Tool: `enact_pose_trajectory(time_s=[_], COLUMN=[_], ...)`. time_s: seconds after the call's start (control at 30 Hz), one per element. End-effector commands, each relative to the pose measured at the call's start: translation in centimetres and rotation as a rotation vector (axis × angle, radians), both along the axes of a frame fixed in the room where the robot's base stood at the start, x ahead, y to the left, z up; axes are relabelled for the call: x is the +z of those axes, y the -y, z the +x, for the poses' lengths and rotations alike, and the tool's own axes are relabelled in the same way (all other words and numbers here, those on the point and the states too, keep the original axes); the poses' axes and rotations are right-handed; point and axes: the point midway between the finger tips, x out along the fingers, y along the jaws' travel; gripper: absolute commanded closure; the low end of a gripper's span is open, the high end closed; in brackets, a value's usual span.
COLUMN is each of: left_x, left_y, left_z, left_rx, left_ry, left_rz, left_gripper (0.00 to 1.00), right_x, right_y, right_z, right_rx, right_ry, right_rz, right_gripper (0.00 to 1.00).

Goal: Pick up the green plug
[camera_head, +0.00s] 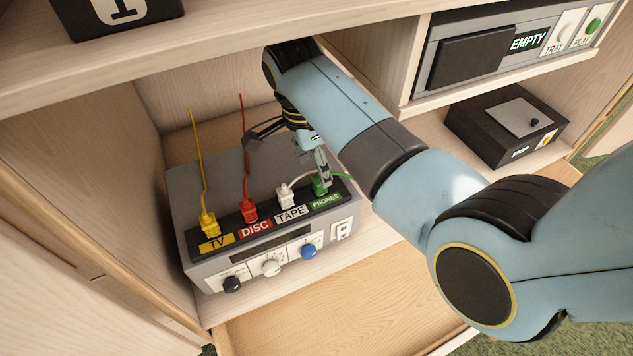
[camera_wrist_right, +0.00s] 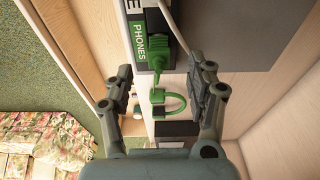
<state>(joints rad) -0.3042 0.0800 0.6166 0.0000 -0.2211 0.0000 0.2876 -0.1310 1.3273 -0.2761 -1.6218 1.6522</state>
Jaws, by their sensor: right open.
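The green plug (camera_head: 320,188) sits in the socket marked PHONES (camera_head: 326,201), at the right end of the row on the grey box (camera_head: 190,220). It also shows in the right wrist view (camera_wrist_right: 148,66), upper middle, beside the PHONES label (camera_wrist_right: 140,40). My right gripper (camera_head: 287,162) is open and empty above and behind the sockets. One finger overlaps the green plug in the head view. In the right wrist view (camera_wrist_right: 166,82), the fingers stand apart, with the plug between their lines. I see no contact. My left gripper is not in view.
Yellow (camera_head: 208,222), red (camera_head: 250,211) and white (camera_head: 285,194) plugs with cords stand left of the green one. Shelf boards enclose the box above and at the left. A black box (camera_head: 508,124) stands at the right. A green loop (camera_wrist_right: 171,106) shows between the fingers.

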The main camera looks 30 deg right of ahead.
Motion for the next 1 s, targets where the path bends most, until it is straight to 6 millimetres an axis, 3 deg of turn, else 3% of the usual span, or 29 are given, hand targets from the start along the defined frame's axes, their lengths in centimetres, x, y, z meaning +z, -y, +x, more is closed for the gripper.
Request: enact_pose_trajectory(time_s=[0.13, 0.3, 0.57, 1.0], left_x=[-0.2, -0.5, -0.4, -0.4], left_y=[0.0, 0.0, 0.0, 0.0], left_z=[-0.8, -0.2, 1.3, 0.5], left_rx=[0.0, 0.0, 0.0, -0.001], left_ry=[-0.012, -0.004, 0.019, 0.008], left_rz=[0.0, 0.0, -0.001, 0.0], left_gripper=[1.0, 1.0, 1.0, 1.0], right_x=[-2.3, -4.5, -4.8, -4.8], right_y=[0.4, 0.7, 0.8, 0.7], right_z=[-0.2, -0.2, -0.2, -0.2], right_rx=[0.0, 0.0, -0.001, -0.001], right_ry=[-0.003, -0.001, 0.0, 0.0], right_rz=[-0.001, 0.0, 0.001, 0.001], right_gripper=[0.44, 0.44, 0.44, 1.0])
